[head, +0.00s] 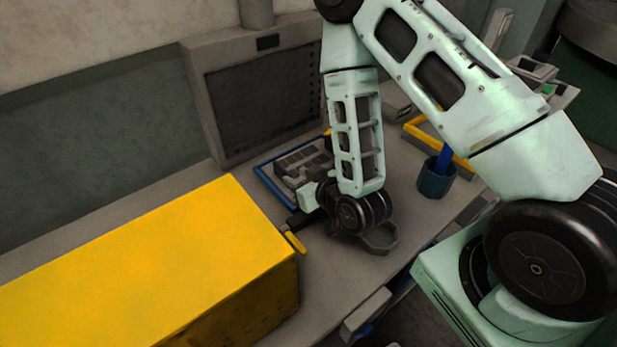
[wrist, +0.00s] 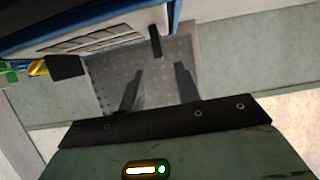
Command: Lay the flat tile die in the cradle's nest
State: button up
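My gripper (wrist: 160,80) is open in the wrist view. Its two dark fingers stand apart, with nothing visible held between them. In the head view my gripper (head: 294,222) is low over the bench, partly hidden by my wrist, beside the front of a blue-edged tray (head: 262,172). Several grey blocks (head: 303,160) lie in that tray; I cannot tell whether the flat tile die is among them. The cradle and its nest cannot be made out surely. A grey, dotted metal surface (wrist: 118,72) lies beyond the fingertips in the wrist view.
A large yellow box (head: 150,265) fills the left foreground. A small yellow bar (head: 296,242) is close to my gripper. A blue cup (head: 436,183) and a yellow-edged tray (head: 412,127) stand farther right. Bare bench (head: 335,275) shows in front.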

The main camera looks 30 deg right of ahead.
jog(key=shift+s+d+r+p, duration=0.1)
jog(key=shift+s+r+p, duration=0.65)
jog(key=shift+p, duration=0.35)
jog(key=shift+s+d+p, duration=0.25)
jog(key=shift+s+p, duration=0.7)
jog(key=shift+p, duration=0.2)
